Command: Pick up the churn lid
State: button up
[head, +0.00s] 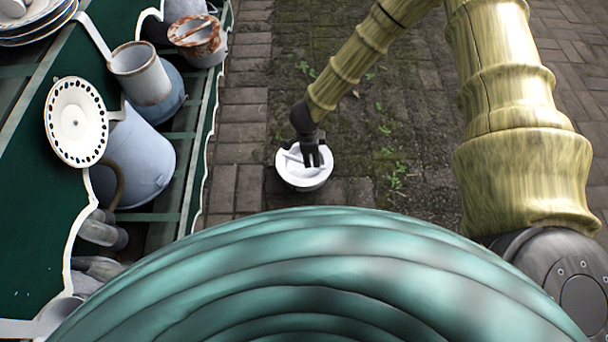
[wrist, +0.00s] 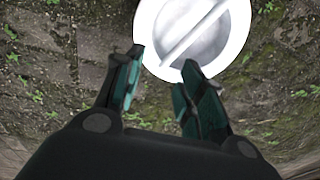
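The churn lid (head: 303,177) is a round white disc with a raised rim and a straight bar across its recessed middle. In the head view it appears below my gripper (head: 311,157), over the brick ground. In the wrist view the lid (wrist: 232,40) is at the top, beyond the fingertips. Its upper edge is cut off by the frame. My gripper (wrist: 163,62) is open, with a gap between its two fingers and nothing between them. The fingertips overlap the near rim of the lid in the picture; I cannot tell whether they touch it.
A dark green shelf (head: 30,190) stands along the left, holding pale pots, a blue-grey churn (head: 140,160), a perforated white plate (head: 76,122) and a rusty pot (head: 197,35). Brick paving (head: 240,100) with moss and small weeds is open around the lid.

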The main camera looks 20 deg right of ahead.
jog(key=w+f+m+b, duration=0.1)
jog(key=w+b, duration=0.1)
jog(key=w+f+m+y+b, duration=0.1)
jog(key=w+f+m+b, duration=0.2)
jog(key=w+b, duration=0.1)
jog(key=shift+w+a+f+m+g, duration=0.2)
jog(key=shift+m+g, duration=0.1)
jog(key=shift+m, duration=0.1)
jog(key=shift+f+b, duration=1.45)
jog(key=shift+f, duration=1.3)
jog(key=shift+w+f+b, duration=0.15)
jog(key=shift+f+b, duration=1.95)
jog(key=shift+f, duration=0.5)
jog(key=shift+r, duration=0.1)
grip_shut()
